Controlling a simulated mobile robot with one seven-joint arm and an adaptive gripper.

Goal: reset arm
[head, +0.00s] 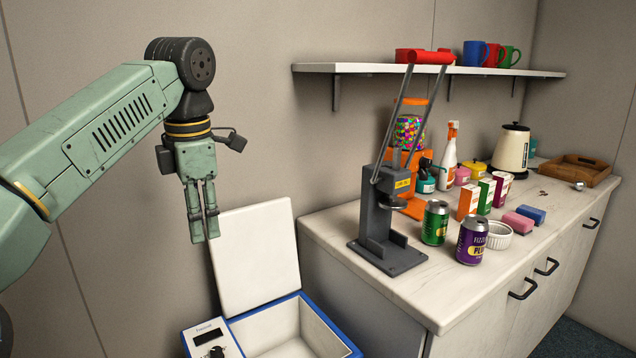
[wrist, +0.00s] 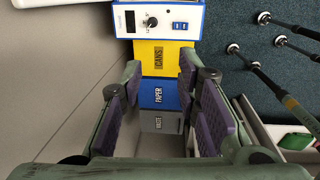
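My arm reaches in from the left in the head view, with my gripper (head: 205,225) hanging fingers-down. It is in the air in front of the wall, left of the raised white lid of a box. In the wrist view my gripper (wrist: 160,75) shows its purple-padded fingers apart, with a clear gap between them. Nothing is held between the fingers.
An open blue-and-white box (head: 290,325) stands below my gripper. The counter (head: 430,285) to the right carries a can crusher (head: 385,240), cans and boxes. Yellow (wrist: 165,58), blue (wrist: 158,95) and grey labelled bins lie below in the wrist view.

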